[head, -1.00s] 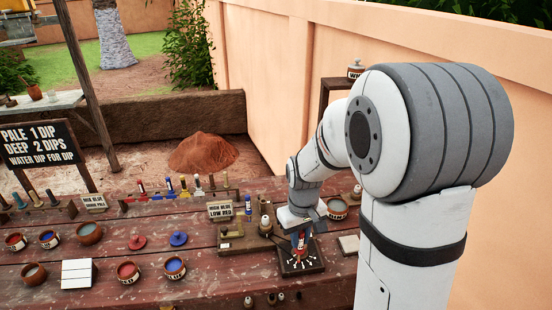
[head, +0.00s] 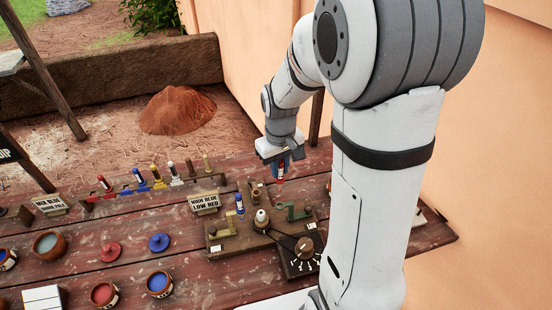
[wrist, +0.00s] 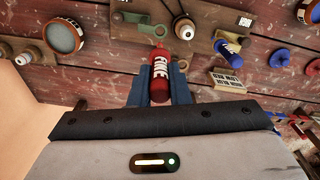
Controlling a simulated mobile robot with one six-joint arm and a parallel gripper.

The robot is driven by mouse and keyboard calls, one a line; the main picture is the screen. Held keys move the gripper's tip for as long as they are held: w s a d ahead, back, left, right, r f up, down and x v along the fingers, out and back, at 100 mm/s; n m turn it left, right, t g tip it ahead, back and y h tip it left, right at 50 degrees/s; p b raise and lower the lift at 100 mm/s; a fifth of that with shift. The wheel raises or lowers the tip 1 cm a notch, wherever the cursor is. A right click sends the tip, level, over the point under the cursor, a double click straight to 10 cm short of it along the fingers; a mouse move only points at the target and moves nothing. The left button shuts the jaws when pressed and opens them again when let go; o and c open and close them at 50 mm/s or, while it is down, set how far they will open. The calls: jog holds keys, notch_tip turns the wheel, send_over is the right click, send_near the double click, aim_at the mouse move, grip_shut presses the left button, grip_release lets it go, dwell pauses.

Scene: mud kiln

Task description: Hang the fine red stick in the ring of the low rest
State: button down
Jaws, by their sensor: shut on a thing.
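My gripper (head: 279,160) is shut on the fine red stick (head: 281,172) and holds it roughly upright above the far right of the wooden board (head: 215,253). In the wrist view the red stick (wrist: 160,75), lettered FINE, sits between the blue-grey fingers. A green bracket (head: 297,212) stands on the board below and nearer than the stick, apart from it. It also shows in the wrist view (wrist: 135,18). A blue stick (head: 239,204) stands upright on the board, left of the gripper.
A sign (head: 204,203) reading HIGH BLUE LOW RED stands behind the board. Coloured sticks stand in a rack (head: 125,190) at the back left.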

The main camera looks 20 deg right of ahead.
aim_at(280, 191)
jog(key=shift+f+b, duration=1.95)
jog(key=shift+f, duration=0.9)
jog(key=shift+s, duration=0.2)
jog(key=shift+f+b, duration=0.55)
jog(key=shift+b, duration=0.15)
jog(key=shift+f, duration=0.25)
jog(key=shift+f+b, duration=0.5)
jog(key=shift+b, duration=0.15)
jog(key=shift+f, duration=0.25)
jog(key=shift+f+b, duration=0.55)
jog(key=shift+b, duration=0.1)
